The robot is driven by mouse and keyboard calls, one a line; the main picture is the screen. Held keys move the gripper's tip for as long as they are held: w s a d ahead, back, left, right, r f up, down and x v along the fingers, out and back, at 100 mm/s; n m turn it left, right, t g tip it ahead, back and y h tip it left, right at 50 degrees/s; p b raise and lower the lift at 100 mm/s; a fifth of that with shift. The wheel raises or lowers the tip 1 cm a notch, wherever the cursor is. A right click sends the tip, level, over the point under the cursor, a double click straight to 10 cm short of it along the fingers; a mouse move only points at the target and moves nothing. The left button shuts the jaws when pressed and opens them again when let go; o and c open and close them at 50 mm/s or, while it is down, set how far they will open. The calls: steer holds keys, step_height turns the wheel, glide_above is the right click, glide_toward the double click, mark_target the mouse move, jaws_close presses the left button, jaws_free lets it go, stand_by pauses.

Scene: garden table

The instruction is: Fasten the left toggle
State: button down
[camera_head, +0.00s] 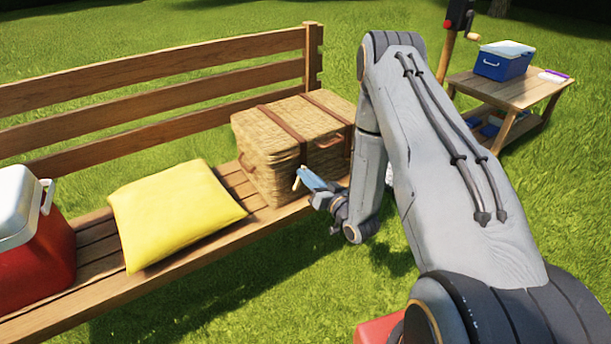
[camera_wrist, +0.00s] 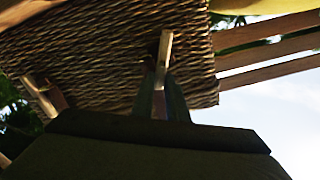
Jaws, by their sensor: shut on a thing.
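A wicker hamper (camera_head: 262,150) with brown leather straps stands closed on the bench. It fills the upper left of the wrist view (camera_wrist: 100,50). My gripper (camera_head: 304,177) is at the hamper's front, low on the left strap. In the wrist view my gripper (camera_wrist: 162,98) has its fingers shut around the left toggle (camera_wrist: 166,46), a pale wooden peg whose end sticks out past them. The toggle's pale end (camera_head: 297,183) also shows in the head view. A second pale toggle (camera_wrist: 38,95) shows at the left of the wrist view. The loop around the held toggle cannot be made out.
The wooden bench (camera_head: 225,250) holds a yellow cushion (camera_head: 172,212) left of the hamper and a red cooler (camera_head: 35,262) at far left. A side table (camera_head: 520,92) with a blue cooler (camera_head: 503,65) stands behind right. Open grass lies in front.

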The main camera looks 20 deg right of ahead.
steer(key=m, duration=0.3)
steer(key=d+m, duration=0.1)
steer(key=m, duration=0.1)
steer(key=shift+w+f+p, duration=0.15)
steer(key=shift+f+p, duration=0.2)
steer(key=shift+f, duration=0.05)
steer(key=shift+m, duration=0.4)
steer(key=c, duration=1.7)
jaws_free()
steer(key=shift+c, duration=0.2)
